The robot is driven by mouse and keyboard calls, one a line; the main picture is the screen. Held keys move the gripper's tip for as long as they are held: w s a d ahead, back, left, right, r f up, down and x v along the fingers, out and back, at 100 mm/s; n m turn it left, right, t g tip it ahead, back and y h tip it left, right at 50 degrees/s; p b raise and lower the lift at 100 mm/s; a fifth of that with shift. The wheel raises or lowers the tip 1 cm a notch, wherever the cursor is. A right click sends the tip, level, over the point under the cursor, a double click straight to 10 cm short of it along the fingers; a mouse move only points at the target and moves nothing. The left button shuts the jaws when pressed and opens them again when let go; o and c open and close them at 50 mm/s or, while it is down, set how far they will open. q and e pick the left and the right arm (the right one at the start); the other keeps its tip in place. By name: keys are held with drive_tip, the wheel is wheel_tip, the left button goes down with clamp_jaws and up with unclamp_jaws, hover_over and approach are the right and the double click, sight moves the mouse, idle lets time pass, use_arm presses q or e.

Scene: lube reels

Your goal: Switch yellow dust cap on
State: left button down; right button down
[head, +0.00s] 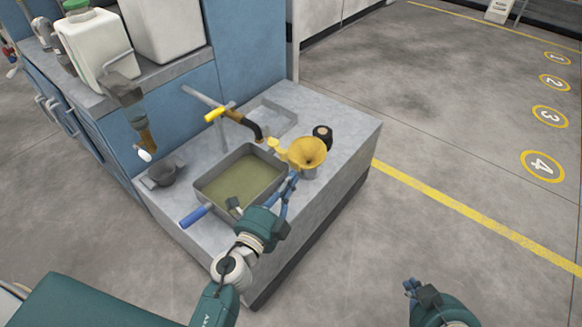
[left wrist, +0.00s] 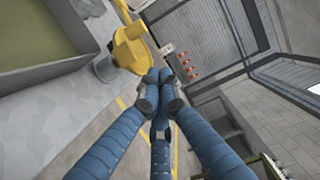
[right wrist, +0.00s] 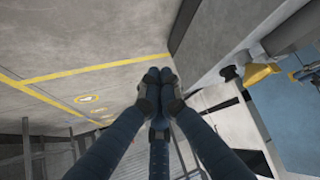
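A yellow funnel-shaped piece with a side tab (head: 307,152) stands near the right edge of the grey bench; I cannot tell if it is the dust cap. It also shows in the left wrist view (left wrist: 130,48), up and left of my fingertips. My left gripper (head: 291,179) is just in front of it; its fingertips meet (left wrist: 160,78) with nothing seen between them. A gap to the yellow piece seems to show. My right gripper (head: 410,288) is low over the floor, away from the bench; its fingertips meet (right wrist: 158,78), empty.
A tray of greenish liquid (head: 238,184) with a blue handle sits on the bench (head: 350,128). A spout with a yellow handle (head: 215,114) reaches over it. A black round part (head: 322,132) and a dark cup (head: 162,174) stand nearby. The floor right is clear.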

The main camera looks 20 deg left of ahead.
sight(278, 148)
idle(0.3)
